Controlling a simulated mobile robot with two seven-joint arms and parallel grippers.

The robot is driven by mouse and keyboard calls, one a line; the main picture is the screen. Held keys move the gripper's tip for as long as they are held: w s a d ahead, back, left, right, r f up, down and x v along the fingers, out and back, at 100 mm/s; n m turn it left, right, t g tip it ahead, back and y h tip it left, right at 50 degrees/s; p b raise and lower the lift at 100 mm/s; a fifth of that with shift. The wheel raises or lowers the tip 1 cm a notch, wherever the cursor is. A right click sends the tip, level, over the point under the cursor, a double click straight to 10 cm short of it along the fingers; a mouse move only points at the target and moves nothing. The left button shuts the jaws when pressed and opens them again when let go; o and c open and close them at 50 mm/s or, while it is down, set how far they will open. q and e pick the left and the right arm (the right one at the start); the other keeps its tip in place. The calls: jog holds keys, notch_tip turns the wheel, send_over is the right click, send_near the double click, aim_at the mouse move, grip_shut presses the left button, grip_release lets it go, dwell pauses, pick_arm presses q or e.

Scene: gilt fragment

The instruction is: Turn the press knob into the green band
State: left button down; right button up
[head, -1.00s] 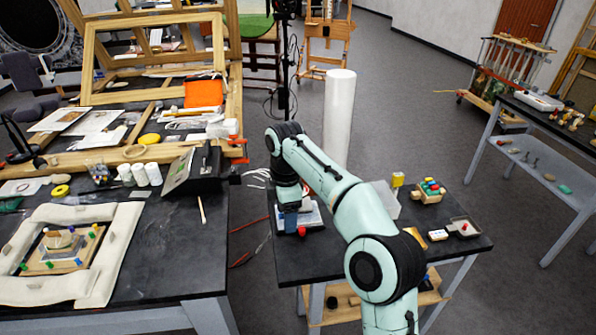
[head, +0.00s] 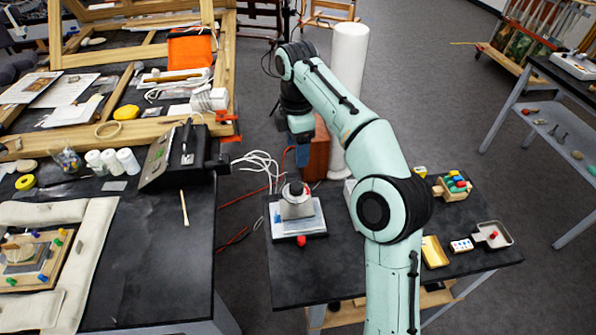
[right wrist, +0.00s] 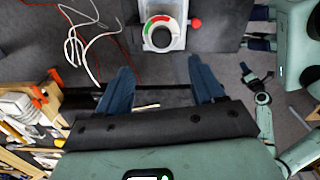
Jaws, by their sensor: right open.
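The press (head: 297,210) stands on the small dark table, with a grey body, a pale blue base and a dark round knob (head: 295,188) on top. In the right wrist view the knob (right wrist: 160,36) sits inside a ring band (right wrist: 150,22) with red, white and green parts; I cannot read its pointing mark. A red ball (head: 301,240) is at the press's front. My right gripper (head: 302,132) is open and empty, apart from the knob, and appears beyond it in the head view. Its blue fingers (right wrist: 160,85) are spread wide. A small part of my left arm (right wrist: 263,105) shows in the right wrist view.
White cables (head: 262,165) lie left of the press. A brown box (head: 316,158) and a white column (head: 348,90) stand behind it. A large workbench (head: 150,250) fills the left, across a gap.

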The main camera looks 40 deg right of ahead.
aim_at(297, 186)
notch_tip(297, 186, down, 12)
jog(key=b, duration=0.4)
jog(key=shift+s+a+f+b, duration=0.1)
jog(key=shift+s+f+b, duration=0.05)
jog(key=shift+b, duration=0.15)
jog(key=shift+f, duration=0.45)
pick_arm(q)
jog(key=s+f, duration=0.3)
jog(key=f, duration=0.3)
jog(key=shift+s+g, duration=0.3)
jog(key=shift+s, duration=0.1)
jog(key=shift+a, duration=0.1)
pick_arm(e)
jog(key=c, duration=1.1)
